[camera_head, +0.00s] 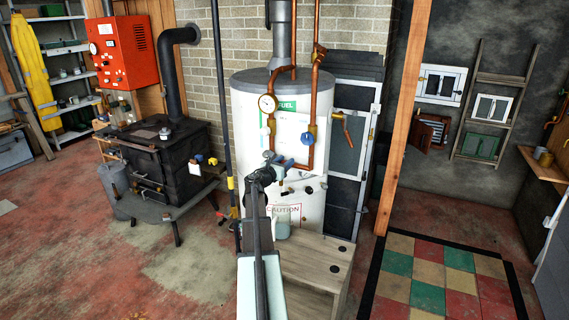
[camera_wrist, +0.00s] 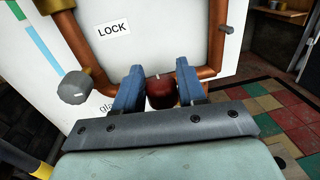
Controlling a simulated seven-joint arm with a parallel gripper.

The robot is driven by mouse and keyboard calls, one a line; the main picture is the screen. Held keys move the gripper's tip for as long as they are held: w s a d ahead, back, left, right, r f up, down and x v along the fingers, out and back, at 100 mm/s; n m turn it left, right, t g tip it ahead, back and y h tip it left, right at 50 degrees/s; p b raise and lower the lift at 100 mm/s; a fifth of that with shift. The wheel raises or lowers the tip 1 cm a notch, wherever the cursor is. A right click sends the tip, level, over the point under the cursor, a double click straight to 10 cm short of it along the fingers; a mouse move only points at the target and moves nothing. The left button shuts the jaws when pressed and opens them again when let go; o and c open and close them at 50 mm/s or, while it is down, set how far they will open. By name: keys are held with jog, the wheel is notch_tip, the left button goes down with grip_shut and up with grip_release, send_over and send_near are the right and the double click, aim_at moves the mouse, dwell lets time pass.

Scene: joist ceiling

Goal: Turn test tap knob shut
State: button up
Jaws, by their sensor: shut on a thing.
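The test tap knob (camera_wrist: 160,94) is a dark red, rounded knob at the front of the white tank (camera_head: 252,132). It shows in the wrist view between the two blue fingers of my gripper (camera_wrist: 159,72). My gripper is shut on it, one finger on each side. In the head view my gripper (camera_head: 277,161) reaches the tank's front below the copper pipe, and my arm and fingers hide the knob there. The angle of the knob's turn cannot be read.
Copper pipe (camera_wrist: 208,72) runs close beside my fingers. A grey round knob (camera_wrist: 75,87) stands to their left. A blue valve handle (camera_head: 307,138) is just above right. A wooden step (camera_head: 318,262) stands below. A black stove (camera_head: 168,160) is left.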

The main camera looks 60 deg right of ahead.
jog(key=shift+m+g, duration=0.6)
jog(key=shift+g, duration=0.3)
jog(key=o, duration=0.9)
jog(key=shift+a, duration=0.1)
jog(key=v, duration=1.3)
jog(key=shift+w+a+r, duration=0.15)
jog(key=shift+w+a, duration=0.1)
jog(key=shift+m, duration=0.3)
